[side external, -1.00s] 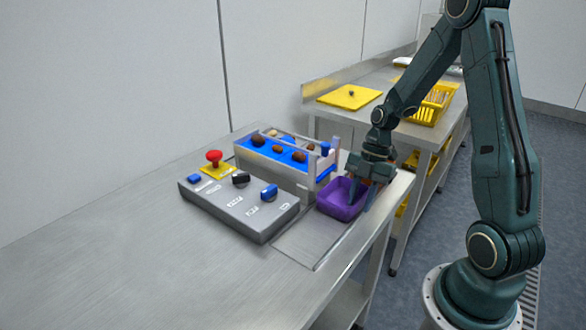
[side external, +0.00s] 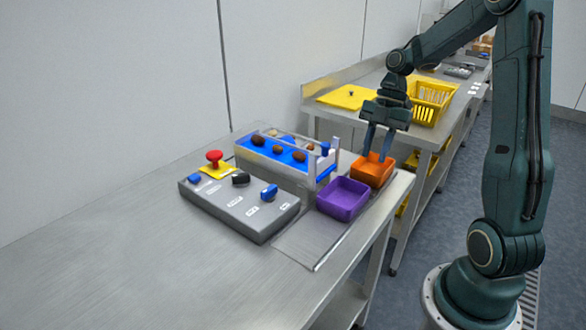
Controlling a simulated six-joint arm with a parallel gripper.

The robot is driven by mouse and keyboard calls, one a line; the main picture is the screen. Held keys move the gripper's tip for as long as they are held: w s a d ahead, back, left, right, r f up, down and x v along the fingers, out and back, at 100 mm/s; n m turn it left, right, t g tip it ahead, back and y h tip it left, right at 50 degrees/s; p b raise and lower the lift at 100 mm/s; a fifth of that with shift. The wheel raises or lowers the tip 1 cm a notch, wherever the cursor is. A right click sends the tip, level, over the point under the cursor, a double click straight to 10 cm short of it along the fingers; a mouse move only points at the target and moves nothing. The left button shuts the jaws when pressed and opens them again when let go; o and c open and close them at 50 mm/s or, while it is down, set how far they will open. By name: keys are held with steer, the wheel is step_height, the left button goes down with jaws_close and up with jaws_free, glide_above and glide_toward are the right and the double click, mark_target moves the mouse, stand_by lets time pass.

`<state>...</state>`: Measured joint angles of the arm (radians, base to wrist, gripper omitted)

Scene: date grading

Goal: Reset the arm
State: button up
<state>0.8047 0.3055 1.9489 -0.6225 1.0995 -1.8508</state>
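My gripper (side external: 377,155) points down with its two fingers apart, and I see nothing between them. Its fingertips are at or just above the orange bin (side external: 371,174); the exact height is hard to tell. The purple bin (side external: 342,202) stands in front of the orange bin and looks empty. My arm rises from its base at the right and reaches over the table to the gripper.
A blue-bedded conveyor (side external: 322,176) with several brown dates (side external: 278,149) stands left of the bins. A grey control box (side external: 240,206) with a red button (side external: 214,157) sits in front. A yellow basket (side external: 432,101) and yellow board (side external: 350,97) lie behind. The steel table's (side external: 180,270) front is clear.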

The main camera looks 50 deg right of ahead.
steer(key=shift+d+r, duration=0.15)
steer(key=shift+r, duration=0.25)
steer(key=s+a+r+m+t+h, duration=0.2)
steer(key=s+a+r+m, duration=0.2)
steer(key=a+m, duration=0.5)
steer(key=s+a+r+m+t+h, duration=0.2)
steer(key=s+a+r+m+t, duration=0.1)
steer(key=s+a+m, duration=0.4)
steer(key=shift+s+a+r+m+t, duration=0.35)
steer(key=shift+a+r+m, duration=0.6)
steer(key=shift+a, duration=0.2)
